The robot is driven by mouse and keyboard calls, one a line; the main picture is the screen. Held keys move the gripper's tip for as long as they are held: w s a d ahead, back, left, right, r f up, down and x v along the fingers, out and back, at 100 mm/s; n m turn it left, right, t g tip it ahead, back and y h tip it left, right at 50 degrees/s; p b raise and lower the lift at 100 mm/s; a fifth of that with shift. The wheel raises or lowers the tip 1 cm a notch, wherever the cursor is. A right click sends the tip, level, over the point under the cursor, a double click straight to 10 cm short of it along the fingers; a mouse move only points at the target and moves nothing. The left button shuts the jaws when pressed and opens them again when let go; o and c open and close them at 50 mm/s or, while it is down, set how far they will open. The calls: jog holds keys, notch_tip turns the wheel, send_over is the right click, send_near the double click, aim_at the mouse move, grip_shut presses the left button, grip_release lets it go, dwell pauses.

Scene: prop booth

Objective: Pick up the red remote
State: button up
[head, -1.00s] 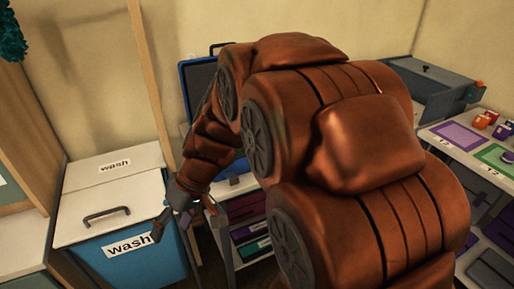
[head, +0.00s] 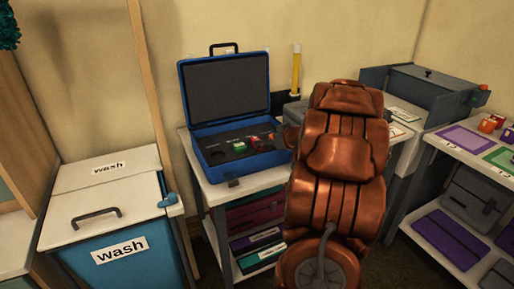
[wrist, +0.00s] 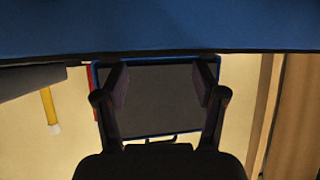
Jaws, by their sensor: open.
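An open blue case (head: 205,140) stands on a small shelf table, its lid (head: 228,90) raised. Small red pieces (head: 256,140) and a green piece (head: 239,146) sit in its dark insert; I cannot tell whether one is the red remote. My gripper (wrist: 162,85) is open in the wrist view, with nothing seen between its fingers. The case lid (wrist: 155,115) shows behind the fingers, and a blue surface fills the top. A narrow red strip (wrist: 90,78) shows beside the lid, its identity unclear. In the head view my arm hides the gripper, near the case's right side.
A yellow cylinder (head: 296,70) stands behind the case to the right. A wash bin (head: 125,250) is at left. A grey box (head: 425,90) and a side table with coloured mats (head: 462,138) are at right. A wooden post (head: 150,90) rises left of the case.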

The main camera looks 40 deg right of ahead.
jog(key=shift+p+x, duration=0.3)
jog(key=shift+x, duration=0.95)
jog(key=shift+d+p+x, duration=0.2)
jog(key=shift+p+x, duration=0.25)
jog(key=shift+x, duration=0.45)
jog(key=shift+d+p+x, duration=0.2)
jog(key=shift+p+x, duration=0.25)
jog(key=shift+x, duration=0.45)
jog(key=shift+w+d+f, duration=0.1)
jog(key=shift+w+f, duration=0.25)
jog(key=shift+w, duration=0.25)
jog(key=c, duration=1.3)
